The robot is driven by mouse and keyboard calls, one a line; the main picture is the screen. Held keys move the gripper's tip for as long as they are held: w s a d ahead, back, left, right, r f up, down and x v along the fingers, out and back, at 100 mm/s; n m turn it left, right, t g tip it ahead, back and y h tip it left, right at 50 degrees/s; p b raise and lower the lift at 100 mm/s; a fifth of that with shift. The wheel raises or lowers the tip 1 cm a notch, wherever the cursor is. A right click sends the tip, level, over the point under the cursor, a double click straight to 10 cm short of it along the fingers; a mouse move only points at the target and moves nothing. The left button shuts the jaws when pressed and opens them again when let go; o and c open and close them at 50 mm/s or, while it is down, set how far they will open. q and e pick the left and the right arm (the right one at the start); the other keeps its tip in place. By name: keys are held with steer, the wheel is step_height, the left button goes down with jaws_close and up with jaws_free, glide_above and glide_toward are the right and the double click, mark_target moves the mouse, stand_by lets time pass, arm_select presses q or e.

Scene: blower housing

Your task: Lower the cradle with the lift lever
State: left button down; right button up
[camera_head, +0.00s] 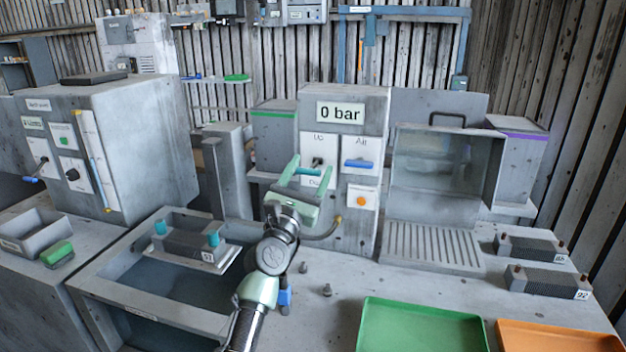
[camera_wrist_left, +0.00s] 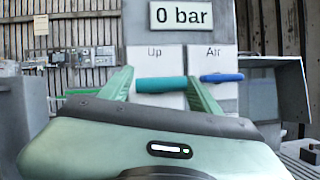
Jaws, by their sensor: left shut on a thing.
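The lift lever's teal handle (camera_head: 305,171) sticks out from a white plate marked Up at the top and, partly hidden, Down below. My left gripper (camera_head: 308,170) is shut on this handle, one finger at each side. The handle also shows between the fingers in the left wrist view (camera_wrist_left: 160,84). The cradle (camera_head: 228,262) is at the open tank (camera_head: 110,268) at lower left, near the rim's level, and bears a grey finned part (camera_head: 190,243) with two teal caps. My right gripper is in no view.
A blue Air lever (camera_head: 358,163) sits right of the lift lever, above an orange button (camera_head: 361,201). The display (camera_head: 340,113) reads 0 bar. A green tray (camera_head: 420,328) and an orange tray (camera_head: 555,340) lie at the front right. Two finned parts (camera_head: 545,282) lie behind them.

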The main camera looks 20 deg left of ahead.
arm_select(q)
step_height(320, 180, down, 4)
steer(key=shift+w+a+r+b, duration=0.1)
steer(key=shift+a+r+b, duration=0.1)
steer(key=shift+b, duration=0.85)
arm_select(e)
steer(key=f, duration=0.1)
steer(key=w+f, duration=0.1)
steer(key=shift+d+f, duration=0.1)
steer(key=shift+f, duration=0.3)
arm_select(q)
steer(key=shift+r, duration=0.15)
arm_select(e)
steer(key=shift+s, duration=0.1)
